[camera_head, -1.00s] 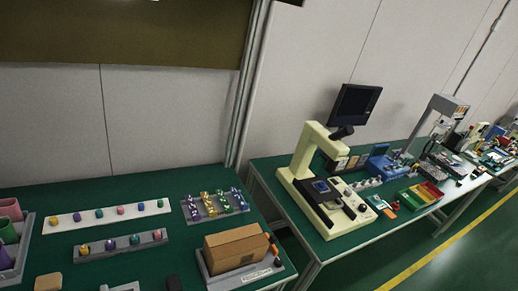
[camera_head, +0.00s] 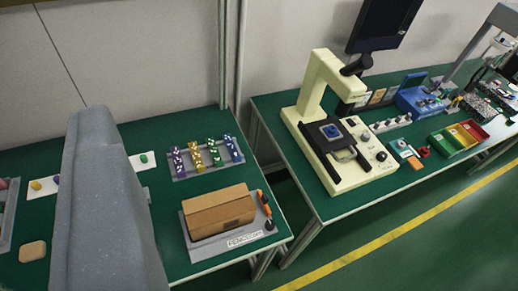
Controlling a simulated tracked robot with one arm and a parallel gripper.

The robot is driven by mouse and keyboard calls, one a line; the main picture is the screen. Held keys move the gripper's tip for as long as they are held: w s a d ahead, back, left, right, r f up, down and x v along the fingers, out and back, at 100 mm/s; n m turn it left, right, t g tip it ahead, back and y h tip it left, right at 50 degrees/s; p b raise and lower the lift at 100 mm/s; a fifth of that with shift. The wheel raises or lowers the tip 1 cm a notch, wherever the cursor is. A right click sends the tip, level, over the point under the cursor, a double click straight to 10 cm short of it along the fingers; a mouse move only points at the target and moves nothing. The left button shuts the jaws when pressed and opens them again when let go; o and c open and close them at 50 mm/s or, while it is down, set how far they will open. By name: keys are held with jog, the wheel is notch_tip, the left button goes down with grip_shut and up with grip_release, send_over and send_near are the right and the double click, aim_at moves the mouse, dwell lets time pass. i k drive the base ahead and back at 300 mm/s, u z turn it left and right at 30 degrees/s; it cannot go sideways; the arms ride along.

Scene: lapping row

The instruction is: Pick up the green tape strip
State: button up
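I cannot make out a green tape strip for certain in the head camera view. Green things in view are a green studded piece (camera_head: 214,152) in a rack on the left table and a green bin (camera_head: 446,147) on the right table. A grey speckled part of my own arm rises from the bottom left and covers part of the left table. My gripper's fingertips do not show.
A brown box (camera_head: 220,210) sits in a grey tray on the left table. A cream microscope (camera_head: 322,80) with a dark monitor (camera_head: 385,22) behind it stands on the right table. A gap separates the tables. A yellow line (camera_head: 400,235) marks the floor.

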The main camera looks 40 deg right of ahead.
aim_at(218, 163)
jog(key=z, duration=0.25)
jog(key=i, duration=1)
jog(key=u, duration=0.1)
